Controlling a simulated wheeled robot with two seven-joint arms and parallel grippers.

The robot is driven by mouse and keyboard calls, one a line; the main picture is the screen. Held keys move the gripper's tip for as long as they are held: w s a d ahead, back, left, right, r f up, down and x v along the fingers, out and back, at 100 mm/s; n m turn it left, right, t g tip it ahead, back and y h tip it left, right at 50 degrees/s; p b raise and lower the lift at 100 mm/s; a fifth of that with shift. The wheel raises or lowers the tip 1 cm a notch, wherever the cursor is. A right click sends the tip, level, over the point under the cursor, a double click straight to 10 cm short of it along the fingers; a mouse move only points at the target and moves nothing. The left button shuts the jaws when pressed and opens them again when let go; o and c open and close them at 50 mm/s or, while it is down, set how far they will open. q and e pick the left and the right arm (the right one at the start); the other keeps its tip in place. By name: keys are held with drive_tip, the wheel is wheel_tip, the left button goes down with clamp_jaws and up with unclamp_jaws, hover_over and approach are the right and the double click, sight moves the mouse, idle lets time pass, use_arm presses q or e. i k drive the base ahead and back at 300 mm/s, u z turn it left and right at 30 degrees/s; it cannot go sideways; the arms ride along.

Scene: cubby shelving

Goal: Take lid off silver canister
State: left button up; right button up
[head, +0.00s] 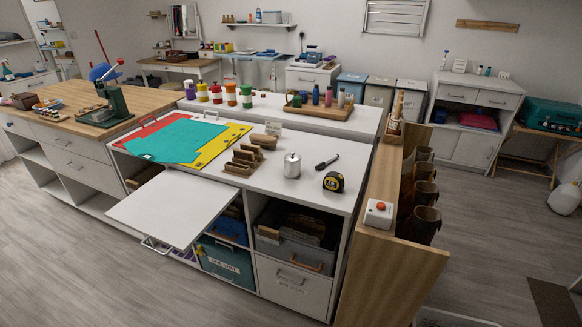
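The silver canister (292,167) stands upright on the white countertop of the cubby unit, near the middle of the view. A small knobbed lid (292,157) appears to sit on top of it. Neither of my grippers shows in the head view, so their distance from the canister and their state cannot be seen.
A black marker-like tool (327,162) and a yellow tape measure (333,182) lie right of the canister. A wooden holder (243,160) stands to its left, beside coloured cutting mats (182,139). A white pull-out board (175,209) juts from the front. Grey floor is open in front.

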sight(292, 158)
drive_tip(key=z, duration=0.55)
drive_tip(key=i, duration=1.3)
drive_tip(key=u, duration=0.1)
